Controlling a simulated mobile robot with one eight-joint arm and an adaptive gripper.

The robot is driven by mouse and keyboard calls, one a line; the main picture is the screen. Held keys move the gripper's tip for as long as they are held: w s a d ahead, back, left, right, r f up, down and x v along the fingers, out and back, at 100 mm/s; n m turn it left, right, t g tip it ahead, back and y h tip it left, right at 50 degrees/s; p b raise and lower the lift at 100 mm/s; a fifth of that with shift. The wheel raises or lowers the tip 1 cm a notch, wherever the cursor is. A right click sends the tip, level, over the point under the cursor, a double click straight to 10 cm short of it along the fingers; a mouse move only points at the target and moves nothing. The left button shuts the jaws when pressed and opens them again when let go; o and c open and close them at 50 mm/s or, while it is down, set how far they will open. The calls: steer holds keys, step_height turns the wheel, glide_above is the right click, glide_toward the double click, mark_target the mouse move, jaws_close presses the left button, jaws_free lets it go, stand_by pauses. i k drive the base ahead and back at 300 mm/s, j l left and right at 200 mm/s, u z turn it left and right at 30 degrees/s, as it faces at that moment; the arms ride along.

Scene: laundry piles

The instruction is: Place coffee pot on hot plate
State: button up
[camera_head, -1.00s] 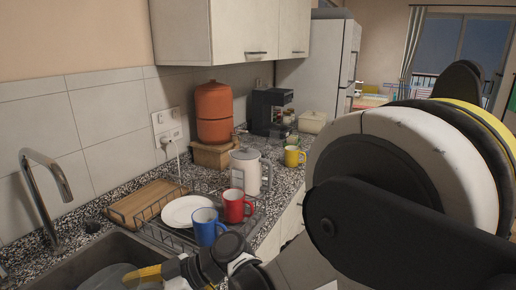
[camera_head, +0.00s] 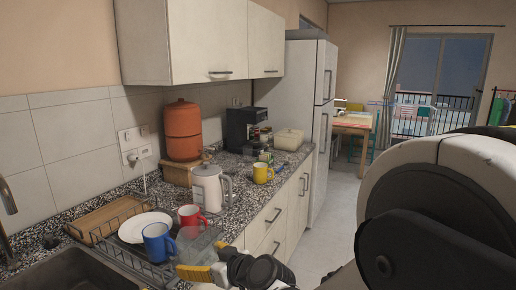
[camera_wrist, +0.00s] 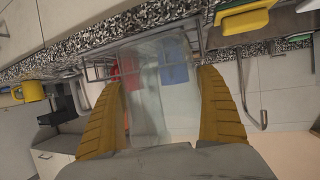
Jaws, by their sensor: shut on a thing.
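My gripper (camera_head: 197,272) is at the bottom of the head view, beside the dish rack at the counter's front. It is shut on a clear glass coffee pot (camera_wrist: 150,95), which fills the space between its yellow fingers in the wrist view. The pot also shows in the head view (camera_head: 200,244), in front of the mugs. A black coffee maker (camera_head: 240,128) stands at the back of the counter, well beyond the pot. Its hot plate cannot be made out. The wrist view is upside down.
A dish rack (camera_head: 100,236) holds a white plate (camera_head: 146,226), a blue mug (camera_head: 158,243) and a red mug (camera_head: 190,215). A white kettle (camera_head: 207,187), yellow mug (camera_head: 262,173), orange dispenser (camera_head: 184,130) and cream box (camera_head: 289,139) stand farther along. Open floor (camera_head: 325,222) lies right of the counter.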

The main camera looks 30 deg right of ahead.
mark_target(256, 147)
steer(key=i+l, duration=0.15)
steer(key=l, duration=0.25)
steer(key=i+l, duration=0.15)
steer(key=l, duration=0.25)
steer(key=i+l, duration=0.2)
steer(key=l, duration=0.2)
steer(key=i+l, duration=0.15)
steer(key=l, duration=0.25)
steer(key=i+l, duration=0.15)
steer(key=l, duration=0.25)
steer(key=i+l, duration=0.25)
steer(key=l, duration=0.2)
steer(key=i+l, duration=0.25)
steer(key=l, duration=0.2)
steer(key=i+l, duration=0.3)
steer(key=l, duration=0.15)
steer(key=i+l, duration=0.25)
steer(key=l, duration=0.2)
steer(key=z, duration=0.05)
